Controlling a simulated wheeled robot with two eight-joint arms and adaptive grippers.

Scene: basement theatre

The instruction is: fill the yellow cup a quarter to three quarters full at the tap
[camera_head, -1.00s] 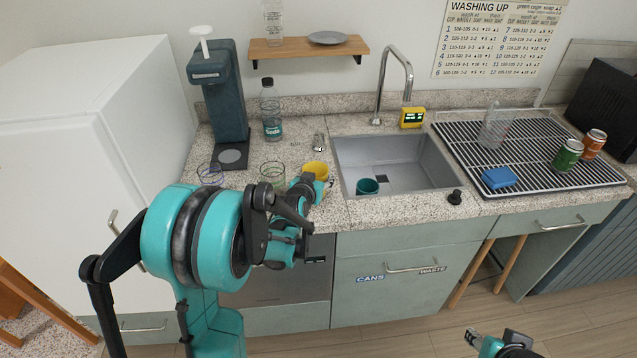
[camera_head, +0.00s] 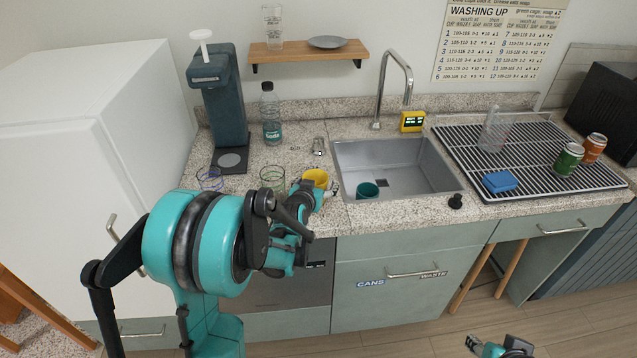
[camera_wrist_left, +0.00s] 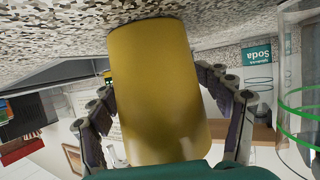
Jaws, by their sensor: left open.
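The yellow cup (camera_head: 315,177) stands upright on the granite counter, left of the sink. My left gripper (camera_head: 318,190) is at the cup, hiding part of it in the head view. In the left wrist view, which is upside down, the cup (camera_wrist_left: 160,85) fills the middle between the open fingers (camera_wrist_left: 170,112), one on each side. The inside of the cup is not visible. The chrome tap (camera_head: 382,85) arches over the grey sink (camera_head: 418,160); no water shows. My right gripper (camera_head: 490,346) is low at the bottom edge, far from the counter, its jaws unclear.
A green-ringed glass (camera_head: 272,179) stands close left of the cup, with a blue-ringed glass (camera_head: 209,179) farther left. A teal cup (camera_head: 367,190) sits in the sink. A soda bottle (camera_head: 271,115) stands behind. A yellow display box (camera_head: 412,121) is beside the tap.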

